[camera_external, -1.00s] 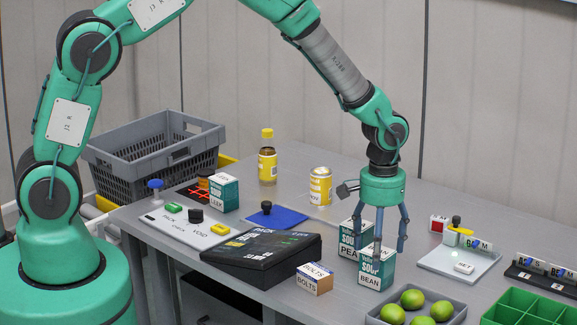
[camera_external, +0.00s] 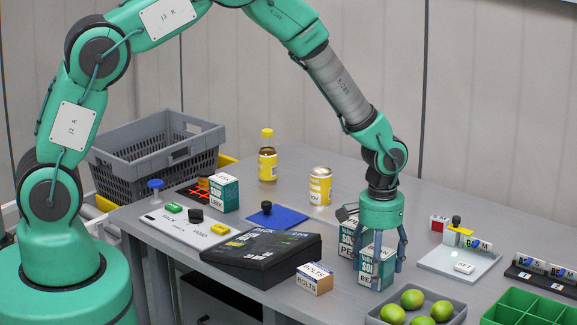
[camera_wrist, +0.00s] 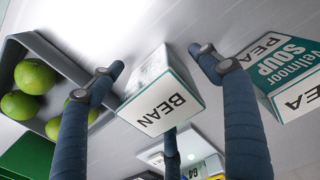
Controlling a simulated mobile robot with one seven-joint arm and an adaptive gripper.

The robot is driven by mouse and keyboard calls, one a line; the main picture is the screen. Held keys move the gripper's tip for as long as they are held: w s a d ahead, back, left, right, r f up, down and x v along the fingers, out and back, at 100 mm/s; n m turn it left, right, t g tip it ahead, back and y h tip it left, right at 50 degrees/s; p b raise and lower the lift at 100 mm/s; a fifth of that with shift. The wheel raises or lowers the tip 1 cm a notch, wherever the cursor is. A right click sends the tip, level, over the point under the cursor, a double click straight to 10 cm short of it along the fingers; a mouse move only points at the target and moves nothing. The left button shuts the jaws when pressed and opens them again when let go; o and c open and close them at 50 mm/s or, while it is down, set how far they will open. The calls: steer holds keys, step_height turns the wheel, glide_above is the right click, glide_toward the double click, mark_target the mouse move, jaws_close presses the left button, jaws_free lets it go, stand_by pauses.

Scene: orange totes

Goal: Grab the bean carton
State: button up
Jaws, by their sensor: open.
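The bean carton (camera_external: 374,277) is a teal and white soup box standing upright on the grey table, in front of the pea carton (camera_external: 346,240). My gripper (camera_external: 380,268) points down over the bean carton, its fingers open and around it. In the wrist view the bean carton (camera_wrist: 160,103) lies between the spread fingers of my gripper (camera_wrist: 160,80), with its BEAN label facing the camera. I see no finger pressed on it. The pea carton (camera_wrist: 290,72) is just outside the right finger in that view. My fingers partly hide both cartons in the external view.
A grey tray of limes (camera_external: 453,312) is close to the bean carton at the front right. A small bolts box (camera_external: 318,282) is to its left. A green divided bin (camera_external: 535,308) is at the right corner. A yellow can (camera_external: 320,190) stands behind.

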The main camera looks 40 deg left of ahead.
steer(key=shift+f, duration=0.15)
stand_by(0.4)
steer(key=c, duration=1.6)
